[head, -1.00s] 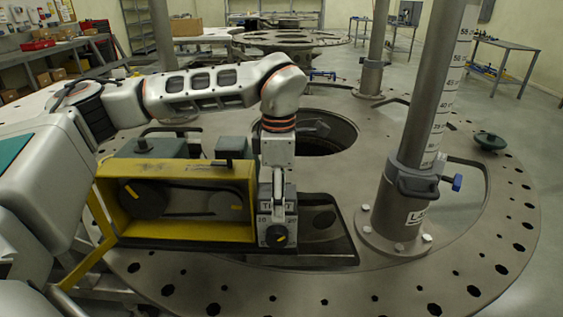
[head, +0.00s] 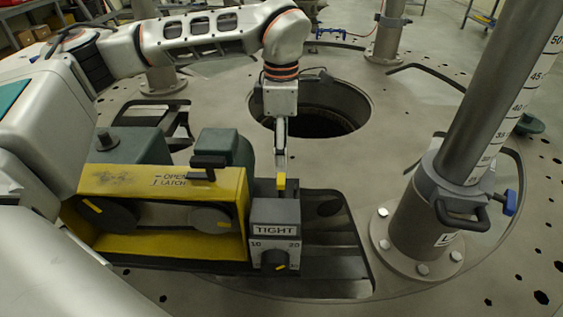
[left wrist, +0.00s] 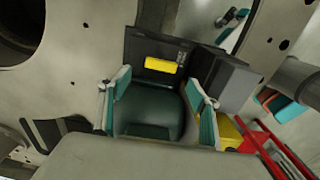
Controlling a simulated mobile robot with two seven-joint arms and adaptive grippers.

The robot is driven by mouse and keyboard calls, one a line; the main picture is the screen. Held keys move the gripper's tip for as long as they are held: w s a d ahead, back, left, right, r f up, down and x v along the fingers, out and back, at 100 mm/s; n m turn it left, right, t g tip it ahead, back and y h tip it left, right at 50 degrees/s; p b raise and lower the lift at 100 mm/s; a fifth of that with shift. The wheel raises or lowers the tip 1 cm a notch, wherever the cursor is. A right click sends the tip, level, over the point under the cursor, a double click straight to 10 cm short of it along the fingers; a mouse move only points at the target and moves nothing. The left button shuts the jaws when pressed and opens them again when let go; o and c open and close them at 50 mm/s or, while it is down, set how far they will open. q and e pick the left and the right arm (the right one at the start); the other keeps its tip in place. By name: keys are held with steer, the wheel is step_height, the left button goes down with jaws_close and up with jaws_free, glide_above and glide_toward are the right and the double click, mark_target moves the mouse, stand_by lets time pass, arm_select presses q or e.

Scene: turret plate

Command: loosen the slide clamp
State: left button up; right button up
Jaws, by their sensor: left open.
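I cannot tell for sure which part is the slide clamp. My left gripper (head: 281,160) points down at the handle. Its teal-padded fingers (left wrist: 161,92) are open, with the handle just beyond them, not gripped. My right gripper is out of view.
The yellow machine housing (head: 160,182), marked OPEN LATCH, has a black lever on top. A steel column (head: 410,220) with a blue-knobbed collar (head: 456,195) stands to the right. A round hole (head: 325,118) opens in the plate behind my gripper; the plate around it is mostly clear.

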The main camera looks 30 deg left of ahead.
mark_target(281, 175)
arm_select(q)
steer(key=shift+s+f+p, duration=0.1)
steer(key=shift+f+p, duration=0.35)
steer(key=shift+f, duration=3.15)
steer(key=c, duration=1.1)
